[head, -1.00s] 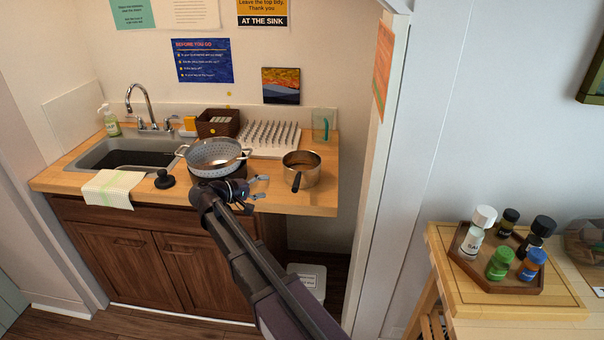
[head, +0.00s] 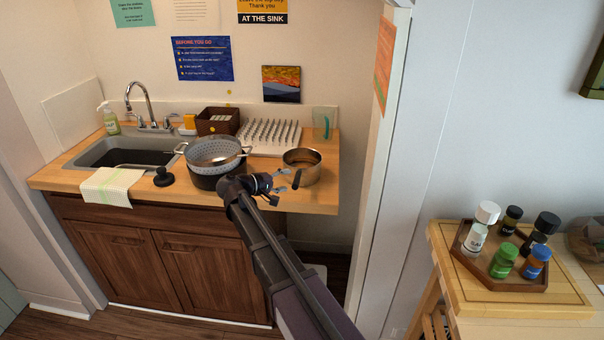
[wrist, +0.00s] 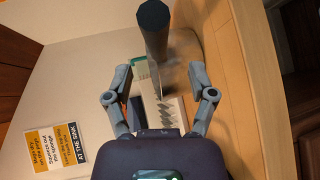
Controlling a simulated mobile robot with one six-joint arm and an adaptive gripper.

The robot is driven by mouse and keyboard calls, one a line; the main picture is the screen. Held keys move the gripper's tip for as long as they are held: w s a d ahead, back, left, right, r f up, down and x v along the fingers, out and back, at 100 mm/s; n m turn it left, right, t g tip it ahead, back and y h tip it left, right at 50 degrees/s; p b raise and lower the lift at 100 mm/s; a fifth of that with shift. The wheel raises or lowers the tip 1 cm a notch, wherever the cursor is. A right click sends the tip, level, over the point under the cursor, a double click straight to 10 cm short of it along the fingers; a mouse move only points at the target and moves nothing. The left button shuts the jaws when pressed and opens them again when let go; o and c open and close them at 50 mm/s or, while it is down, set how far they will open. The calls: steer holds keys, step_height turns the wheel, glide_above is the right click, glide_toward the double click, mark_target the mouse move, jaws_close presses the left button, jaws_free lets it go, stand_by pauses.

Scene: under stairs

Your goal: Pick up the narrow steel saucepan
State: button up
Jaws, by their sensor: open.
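The narrow steel saucepan (head: 306,168) stands on the wooden counter near its right end, with its dark handle (head: 296,180) pointing toward the front. My gripper (head: 282,180) is open at the front left of the pan, close to the handle. In the wrist view the dark handle (wrist: 154,30) rises ahead, roughly in line with the gap between the open fingers (wrist: 160,90). The steel body (wrist: 178,68) shows behind it, partly hidden by the handle and a finger. I cannot tell whether any finger touches the handle.
A grey colander (head: 214,152) rests on a dark pot (head: 206,180) left of my gripper. A white drying rack (head: 268,138) and a green glass (head: 325,122) stand behind. The sink (head: 125,152) is at left. A wall edge (head: 375,150) stands right of the counter.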

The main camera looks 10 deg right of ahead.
mark_target(297, 177)
steer(key=shift+w+d+f, duration=0.1)
steer(key=shift+d, duration=0.15)
steer(key=shift+w+b+x, duration=0.25)
steer(key=shift+b+x, duration=0.35)
steer(key=shift+x, duration=2)
steer(key=shift+a, duration=0.1)
steer(key=shift+c, duration=0.2)
jaws_close()
